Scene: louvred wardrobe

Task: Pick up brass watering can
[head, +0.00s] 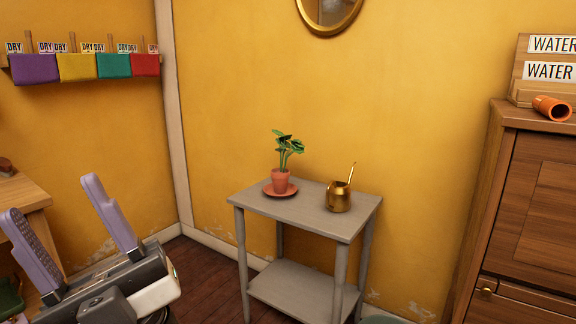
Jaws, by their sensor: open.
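The brass watering can (339,198) stands upright on the right part of the top of a small grey side table (300,212). Its thin spout or handle sticks up to the right. My gripper (52,208) is at the lower left, with its two lilac fingers spread apart and nothing between them. It is well to the left of the can and nearer to the camera.
A potted plant (280,180) on a terracotta saucer stands left of the can on the same table. A wooden cabinet (530,200) rises at the right, with an orange pot (552,108) lying on top. A wooden table (25,200) edges in at the left.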

